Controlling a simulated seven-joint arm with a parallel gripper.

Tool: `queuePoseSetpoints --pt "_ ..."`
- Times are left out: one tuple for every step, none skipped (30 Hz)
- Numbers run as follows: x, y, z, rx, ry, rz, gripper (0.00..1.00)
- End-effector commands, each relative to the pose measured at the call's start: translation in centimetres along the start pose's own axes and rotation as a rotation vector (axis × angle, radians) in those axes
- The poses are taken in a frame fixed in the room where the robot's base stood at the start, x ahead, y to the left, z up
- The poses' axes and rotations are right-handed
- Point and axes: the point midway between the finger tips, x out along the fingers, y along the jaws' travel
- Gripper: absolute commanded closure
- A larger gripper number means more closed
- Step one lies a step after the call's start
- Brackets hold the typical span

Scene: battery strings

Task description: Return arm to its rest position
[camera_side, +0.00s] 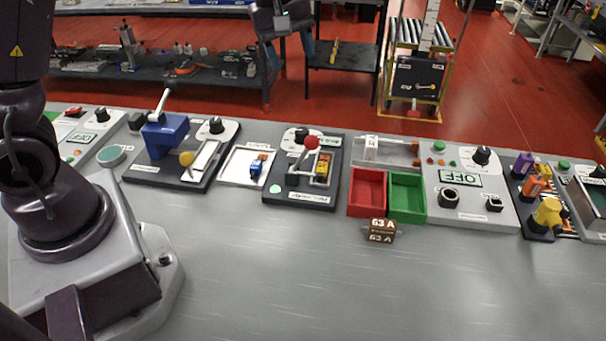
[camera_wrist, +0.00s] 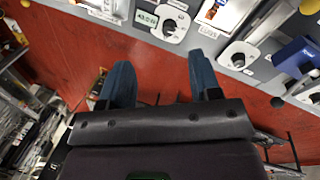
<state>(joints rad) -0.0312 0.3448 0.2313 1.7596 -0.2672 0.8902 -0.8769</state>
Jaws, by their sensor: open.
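My gripper (camera_side: 289,56) hangs at the top of the side view, with its blue fingers pointing down and apart. In the wrist view my gripper (camera_wrist: 161,78) is open with nothing between its fingers, and red floor shows behind them. In the side view it appears above the row of devices on the grey table (camera_side: 300,265), touching nothing. Most of the arm between the base at left and the gripper is out of the picture.
The table carries a blue device (camera_side: 166,138), a red-knobbed lever board (camera_side: 305,190), red (camera_side: 367,192) and green (camera_side: 407,197) bins, an OFF panel (camera_side: 470,215) and a brown block (camera_side: 380,230). The table's front is clear. A dark workbench (camera_side: 160,90) stands behind.

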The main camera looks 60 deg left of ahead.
Motion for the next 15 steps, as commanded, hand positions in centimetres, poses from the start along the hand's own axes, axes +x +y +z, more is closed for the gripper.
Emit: queuePoseSetpoints --pt "-2.3 -0.8 1.5 0.092 0.003 0.031 0.43" --pt "-3.3 -1.4 2.2 0.149 0.007 0.043 0.43" --pt "-4.6 -2.2 3.3 0.226 0.013 0.058 0.43" --pt "-5.5 -2.9 4.0 0.283 0.019 0.069 0.43" --pt "-6.4 -3.5 4.8 0.342 0.027 0.080 0.43" --pt "-7.5 -4.5 5.8 0.420 0.039 0.094 0.43" --pt "-8.2 -5.3 6.5 0.479 0.050 0.102 0.43" --pt "-8.8 -6.1 7.2 0.539 0.061 0.111 0.43" --pt "-9.6 -7.2 8.1 0.617 0.079 0.120 0.43" --pt "-10.1 -8.1 8.8 0.677 0.094 0.127 0.43" --pt "-10.5 -8.9 9.4 0.737 0.109 0.132 0.43" --pt "-11.0 -10.1 10.2 0.814 0.132 0.137 0.43" --pt "-11.3 -11.0 10.8 0.871 0.150 0.140 0.43" --pt "-11.5 -11.8 11.3 0.925 0.168 0.141 0.43" --pt "-11.7 -12.9 11.9 0.992 0.191 0.141 0.43"
